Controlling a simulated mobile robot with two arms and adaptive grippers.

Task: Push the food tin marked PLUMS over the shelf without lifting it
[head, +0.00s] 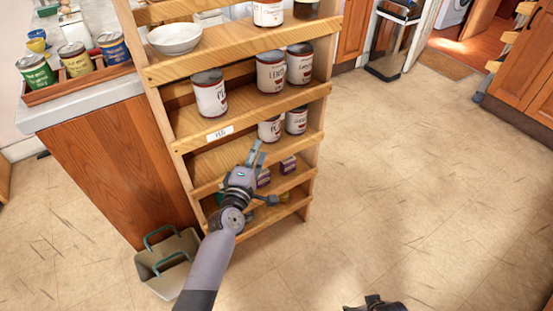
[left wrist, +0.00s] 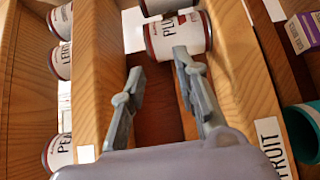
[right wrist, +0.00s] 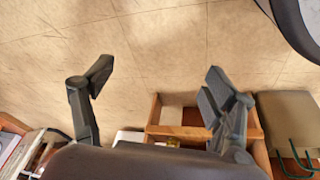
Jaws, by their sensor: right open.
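The PLUMS tin (head: 269,131), white-labelled with dark rims, stands upright on the shelf below the VEG-labelled one. In the left wrist view the tin (left wrist: 178,38) shows "PLU" just beyond my fingertips. Another tin (head: 296,120) stands behind it toward the shelf's right end. My left gripper (head: 258,150) is in front of this shelf, just below and left of the PLUMS tin. Its fingers (left wrist: 160,68) are apart with nothing between them; contact with the tin cannot be told. My right gripper (head: 374,302) is open and empty over the floor, low in the head view.
The wooden rack (head: 230,138) has front rails. Above stand a PEAS tin (head: 209,93), a LENTILS tin (head: 271,72) and another tin (head: 300,63). Small purple boxes (head: 288,165) sit below. A bin (head: 165,262) stands at the rack's foot. Floor to the right is clear.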

